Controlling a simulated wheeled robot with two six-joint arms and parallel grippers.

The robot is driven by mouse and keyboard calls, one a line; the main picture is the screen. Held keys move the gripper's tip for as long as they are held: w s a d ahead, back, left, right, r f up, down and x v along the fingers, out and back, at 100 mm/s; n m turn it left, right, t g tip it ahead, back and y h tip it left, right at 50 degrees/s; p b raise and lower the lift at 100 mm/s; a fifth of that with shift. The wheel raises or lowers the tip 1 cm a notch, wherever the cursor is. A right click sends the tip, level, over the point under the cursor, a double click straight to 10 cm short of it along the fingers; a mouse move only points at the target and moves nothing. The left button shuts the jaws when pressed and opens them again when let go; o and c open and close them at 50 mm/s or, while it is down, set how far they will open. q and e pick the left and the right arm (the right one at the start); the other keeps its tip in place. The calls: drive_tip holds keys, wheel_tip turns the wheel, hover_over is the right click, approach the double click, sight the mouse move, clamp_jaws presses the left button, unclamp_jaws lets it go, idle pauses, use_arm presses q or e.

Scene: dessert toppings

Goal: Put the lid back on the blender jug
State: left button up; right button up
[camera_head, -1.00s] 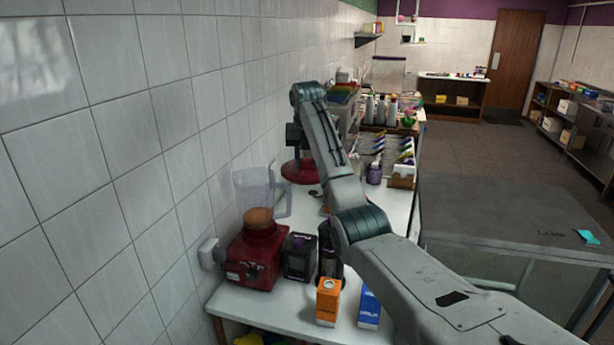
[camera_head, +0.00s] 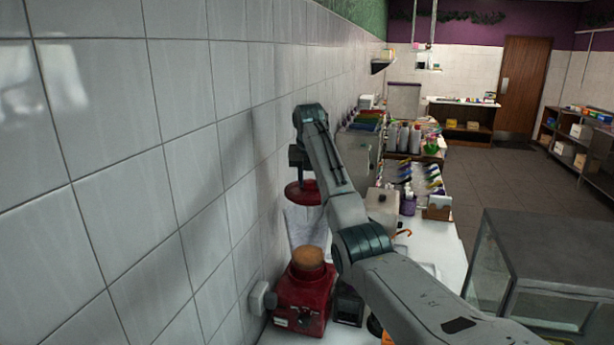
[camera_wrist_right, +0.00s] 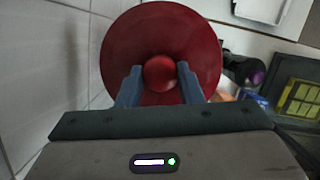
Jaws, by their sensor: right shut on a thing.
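The red lid (camera_head: 303,196) is a round disc with a knob. My right gripper (camera_head: 302,178) is shut on it from above. In the right wrist view the lid (camera_wrist_right: 160,35) shows large, with its round knob between the two blue-grey fingers (camera_wrist_right: 160,78). The clear blender jug (camera_head: 304,225) stands on the red blender base (camera_head: 303,298) by the tiled wall, with something tan inside low down. The lid appears right over the jug's top; I cannot tell whether it touches the rim. My left gripper is not in view.
The tiled wall (camera_head: 150,170) runs close along the left. A wall socket (camera_head: 259,297) sits beside the base. A dark box (camera_head: 348,306) is close on its right. Bottles (camera_head: 404,137) and other goods stand farther along the counter. A glass case (camera_head: 540,260) stands at right.

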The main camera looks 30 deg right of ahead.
sight(308, 189)
drive_tip(key=x, duration=0.3)
drive_tip(key=shift+s+a, duration=0.2)
drive_tip(key=shift+a, duration=0.1)
drive_tip(key=shift+w+a+f, duration=0.15)
drive_tip(key=shift+w+f, duration=0.05)
drive_tip(key=shift+f, duration=0.75)
drive_tip(key=shift+s, duration=0.1)
drive_tip(key=shift+s+f, duration=0.1)
drive_tip(key=shift+f, duration=0.05)
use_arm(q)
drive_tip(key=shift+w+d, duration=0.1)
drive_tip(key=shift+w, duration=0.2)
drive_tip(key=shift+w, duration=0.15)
use_arm(e)
drive_tip(key=shift+f, duration=0.15)
idle(0.4)
drive_tip(key=o, duration=1.6)
drive_tip(key=shift+c, duration=0.2)
